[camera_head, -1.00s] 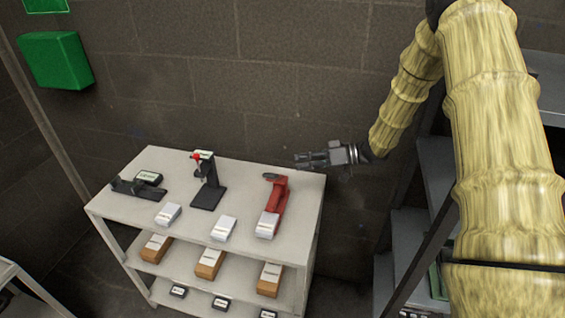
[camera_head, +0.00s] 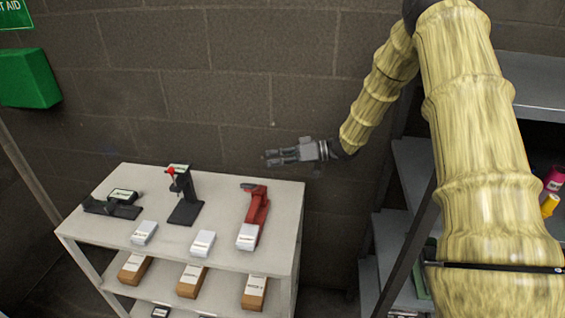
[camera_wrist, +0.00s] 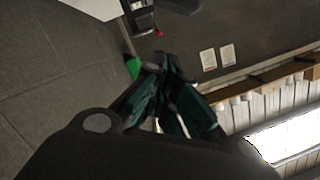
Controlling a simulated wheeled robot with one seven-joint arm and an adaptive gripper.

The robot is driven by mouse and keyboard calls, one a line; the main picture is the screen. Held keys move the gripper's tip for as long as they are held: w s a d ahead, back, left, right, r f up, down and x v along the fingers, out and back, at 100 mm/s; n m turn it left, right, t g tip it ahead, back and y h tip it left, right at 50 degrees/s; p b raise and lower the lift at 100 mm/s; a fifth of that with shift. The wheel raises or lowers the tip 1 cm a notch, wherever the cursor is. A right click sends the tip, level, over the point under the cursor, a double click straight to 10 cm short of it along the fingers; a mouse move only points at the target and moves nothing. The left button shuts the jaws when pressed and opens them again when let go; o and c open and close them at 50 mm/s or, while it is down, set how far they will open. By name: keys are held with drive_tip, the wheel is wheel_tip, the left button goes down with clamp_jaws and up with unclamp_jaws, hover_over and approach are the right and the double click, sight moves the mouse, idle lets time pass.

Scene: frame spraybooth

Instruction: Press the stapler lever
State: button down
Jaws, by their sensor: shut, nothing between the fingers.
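A red upright device (camera_head: 257,207) with a dark top piece stands at the right of the white shelf unit's top; it looks like the stapler, though its lever is hard to make out. A black stand with a red knob (camera_head: 184,190) is in the middle, and a low black device (camera_head: 115,203) is at the left. My gripper (camera_head: 266,158) is above and behind the red device, fingers pointing left, apart from everything. In the wrist view my gripper (camera_wrist: 166,62) has its fingertips together and empty. The red device cannot be made out in that view.
The white shelf unit (camera_head: 280,238) has a white card before each device and boxes on lower shelves. A block wall (camera_head: 240,60) is behind. A dark shelf rack (camera_head: 405,170) stands at the right, with bottles. A green box (camera_head: 27,78) hangs at the left.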

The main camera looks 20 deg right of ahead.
sight(253, 186)
drive_tip(key=a+f+b, duration=0.4)
drive_tip(key=a, duration=0.2)
drive_tip(key=shift+b, duration=0.3)
drive_tip(key=shift+w+f, duration=0.1)
drive_tip(key=shift+f, duration=0.05)
